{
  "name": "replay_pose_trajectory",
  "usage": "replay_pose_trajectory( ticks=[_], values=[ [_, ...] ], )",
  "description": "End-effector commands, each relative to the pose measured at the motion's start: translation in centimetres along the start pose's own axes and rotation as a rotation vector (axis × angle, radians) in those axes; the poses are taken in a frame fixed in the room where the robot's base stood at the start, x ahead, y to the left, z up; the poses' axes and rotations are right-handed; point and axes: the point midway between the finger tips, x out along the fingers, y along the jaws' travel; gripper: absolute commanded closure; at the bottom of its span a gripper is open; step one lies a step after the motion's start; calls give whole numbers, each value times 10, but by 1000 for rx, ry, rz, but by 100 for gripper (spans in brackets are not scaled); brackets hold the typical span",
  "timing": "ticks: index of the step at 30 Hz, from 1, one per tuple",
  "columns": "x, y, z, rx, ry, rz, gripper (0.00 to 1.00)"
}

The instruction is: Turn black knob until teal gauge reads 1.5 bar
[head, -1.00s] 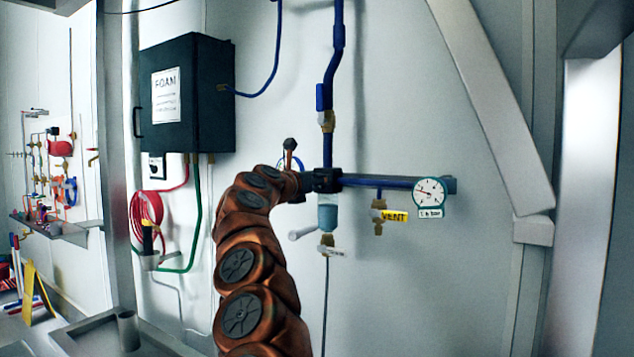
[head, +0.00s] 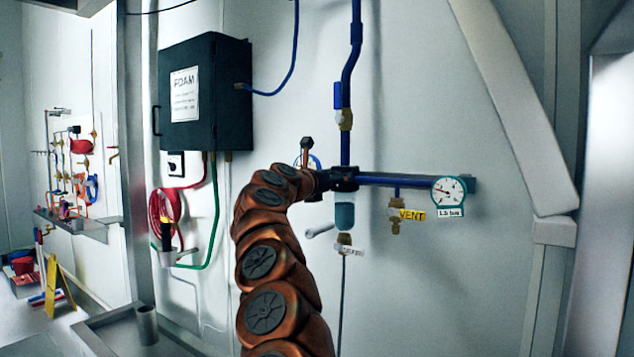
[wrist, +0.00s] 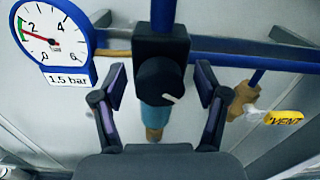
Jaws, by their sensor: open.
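The black knob (wrist: 163,84), with a white mark pointing to the lower right, is on the front of a black regulator body (wrist: 163,45). My gripper (wrist: 160,92) is open, one finger on each side of the knob, with visible gaps. In the head view my arm covers the knob, and my gripper's fingers cannot be made out. The teal gauge (head: 449,191) is at the right end of the blue pipe in the head view. Its needle points left and slightly up; the exact value is too small to read. A label below it appears to say 1.5 bar.
A blue-rimmed gauge (wrist: 50,35) labelled 1.5 bar is left of the knob in the wrist view. A brass valve with a yellow VENT tag (head: 411,215) hangs right of the regulator. A teal bowl (head: 344,216) hangs below it. A dark FOAM box (head: 222,97) is upper left.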

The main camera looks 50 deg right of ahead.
Motion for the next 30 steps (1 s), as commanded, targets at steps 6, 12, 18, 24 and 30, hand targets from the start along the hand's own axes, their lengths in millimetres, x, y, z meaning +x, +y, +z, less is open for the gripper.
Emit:
replay_pose_trajectory(
  ticks=[6, 12, 18, 24, 30],
  values=[
    [-9, 1, -1, -1, 4, 7, 26],
    [-18, 0, 0, 4, 1, 5, 26],
    [-30, 2, 0, 2, -2, 8, 26],
    [-43, 1, 1, 4, -4, 7, 26],
    [-61, 2, 1, 2, -5, 8, 26]
  ],
)
